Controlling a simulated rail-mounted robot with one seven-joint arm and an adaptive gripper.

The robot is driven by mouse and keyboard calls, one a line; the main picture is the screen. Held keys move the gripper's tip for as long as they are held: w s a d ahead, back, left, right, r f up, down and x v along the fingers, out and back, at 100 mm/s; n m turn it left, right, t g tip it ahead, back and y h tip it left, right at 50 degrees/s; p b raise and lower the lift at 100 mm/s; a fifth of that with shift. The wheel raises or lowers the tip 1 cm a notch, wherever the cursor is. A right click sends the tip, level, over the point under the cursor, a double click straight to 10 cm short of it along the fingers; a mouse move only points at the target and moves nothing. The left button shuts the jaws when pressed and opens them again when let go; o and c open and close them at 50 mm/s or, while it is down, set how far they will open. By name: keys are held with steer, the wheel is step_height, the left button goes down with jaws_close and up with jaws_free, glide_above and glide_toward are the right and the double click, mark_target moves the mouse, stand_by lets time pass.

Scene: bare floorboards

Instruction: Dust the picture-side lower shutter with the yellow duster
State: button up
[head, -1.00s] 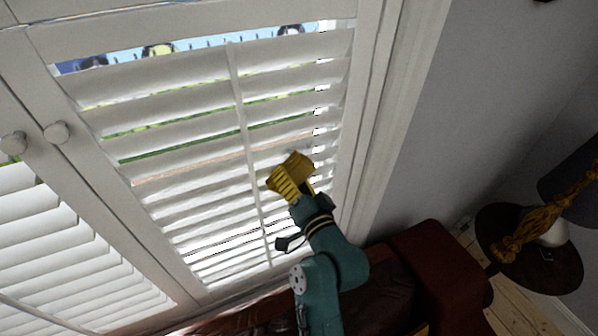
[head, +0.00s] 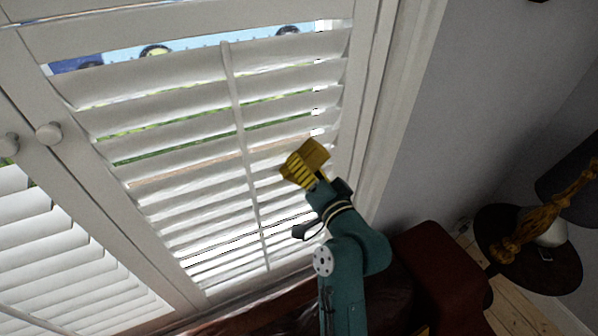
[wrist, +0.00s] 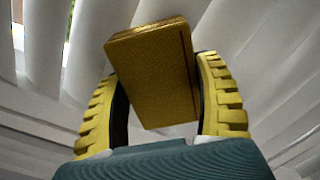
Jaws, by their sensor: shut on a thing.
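The yellow duster (head: 314,152) is a golden block held between the ridged yellow fingers of my gripper (head: 303,166). In the wrist view the duster (wrist: 155,70) sits tilted between both fingertips, and my gripper (wrist: 160,88) is shut on it. A white louvred shutter (head: 190,158) fills the middle of the head view, with a vertical tilt rod. The duster is in front of its right part, near the right frame. Whether it touches the slats cannot be told. A second shutter (head: 60,260) is at lower left. No picture can be made out clearly.
White knobs (head: 48,133) stick out where the shutters meet. The white window frame (head: 372,120) and a grey wall (head: 450,120) are on the right. A dark red seat (head: 440,270) is below, beside a round table (head: 560,265) with a yellow-stemmed lamp (head: 545,218).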

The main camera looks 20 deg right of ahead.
mark_target(290, 174)
steer(key=shift+d+b, duration=0.8)
steer(key=shift+d, duration=0.75)
steer(key=shift+a+r+p, duration=0.1)
steer(key=shift+a+p, duration=0.25)
steer(key=shift+p, duration=0.05)
steer(key=shift+a+p, duration=0.5)
steer(key=shift+a, duration=0.4)
steer(key=shift+a+p, duration=1.3)
steer(key=shift+a, duration=1)
steer(key=shift+s, duration=0.2)
steer(key=shift+s+p, duration=0.5)
steer(key=shift+s, duration=2.2)
steer(key=shift+s, duration=0.1)
